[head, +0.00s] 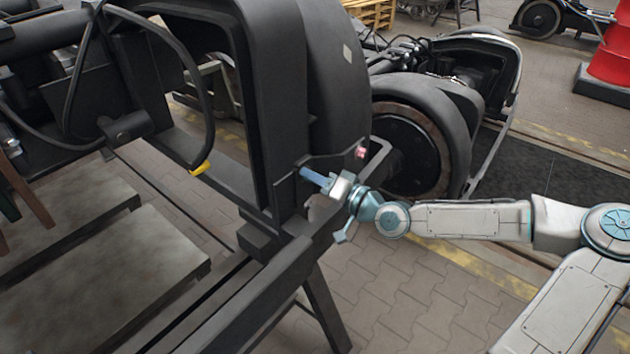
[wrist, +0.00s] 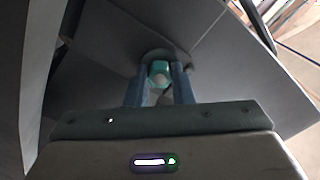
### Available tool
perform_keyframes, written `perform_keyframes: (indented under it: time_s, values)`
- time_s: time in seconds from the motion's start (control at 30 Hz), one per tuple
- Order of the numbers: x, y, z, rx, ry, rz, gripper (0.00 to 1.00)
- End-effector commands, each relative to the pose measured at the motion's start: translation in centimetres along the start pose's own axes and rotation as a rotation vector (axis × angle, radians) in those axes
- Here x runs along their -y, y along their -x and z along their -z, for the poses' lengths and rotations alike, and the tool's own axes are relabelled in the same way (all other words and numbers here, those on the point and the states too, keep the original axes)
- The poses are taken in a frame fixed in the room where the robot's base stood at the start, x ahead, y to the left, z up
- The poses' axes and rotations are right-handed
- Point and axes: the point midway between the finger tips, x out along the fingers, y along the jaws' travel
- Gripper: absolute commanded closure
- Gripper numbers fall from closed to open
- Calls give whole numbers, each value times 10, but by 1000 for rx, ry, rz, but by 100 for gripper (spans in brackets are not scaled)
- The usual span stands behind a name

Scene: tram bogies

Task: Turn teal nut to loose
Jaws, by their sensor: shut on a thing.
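The teal nut (wrist: 158,70) shows in the wrist view on a dark metal face, with a round dark collar behind it. My gripper (wrist: 160,82) is shut on the nut, with one blue-grey finger on each side of it. In the head view my gripper (head: 304,172) reaches in from the right. Its fingertips meet the side of the dark bogie frame (head: 275,110). The nut is hidden from the head camera by the fingers and the frame. Which way the nut is turned is too small to tell.
A thin dark bracket with a small pinkish-red part (head: 361,152) sits just above my gripper. A large wheel (head: 410,150) of another bogie stands behind. Grey plates (head: 110,270) lie at lower left. Below my arm is open paved floor (head: 420,300). A red drum (head: 612,50) stands at far right.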

Motion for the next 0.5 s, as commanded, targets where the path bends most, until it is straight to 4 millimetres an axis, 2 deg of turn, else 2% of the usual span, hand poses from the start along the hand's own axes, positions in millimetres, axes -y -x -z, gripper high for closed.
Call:
perform_keyframes:
  time_s: [0.5]
  values:
    - [0, 0, -3, 6, 434, -1, 100]
